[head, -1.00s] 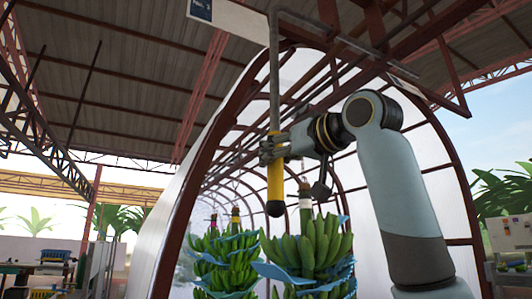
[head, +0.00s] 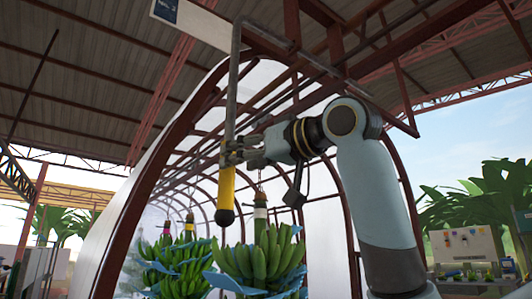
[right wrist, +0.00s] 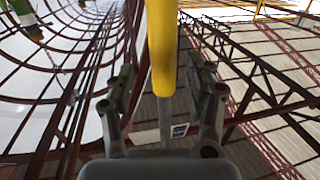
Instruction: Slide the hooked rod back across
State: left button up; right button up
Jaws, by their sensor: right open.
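The hooked rod (head: 231,105) hangs from the overhead rail, a grey pole with a yellow grip and a black lower end. It leans slightly, its lower end a little left of its top. My right gripper (head: 232,152) is at the upper part of the yellow grip. In the right wrist view, the yellow grip (right wrist: 162,45) passes between the two fingers (right wrist: 163,88), with gaps on both sides. The right gripper is open around the rod. My left gripper is not in view.
Banana bunches with blue sheets (head: 262,262) hang below and behind the rod. Red-brown arches (head: 150,190) of a translucent tunnel stand behind. A white sign (head: 200,22) hangs beside the rod's top. A counter with produce (head: 470,280) is at the right.

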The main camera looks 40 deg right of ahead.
jog(key=v, duration=0.7)
jog(key=shift+s, duration=0.4)
jog(key=shift+d, duration=0.1)
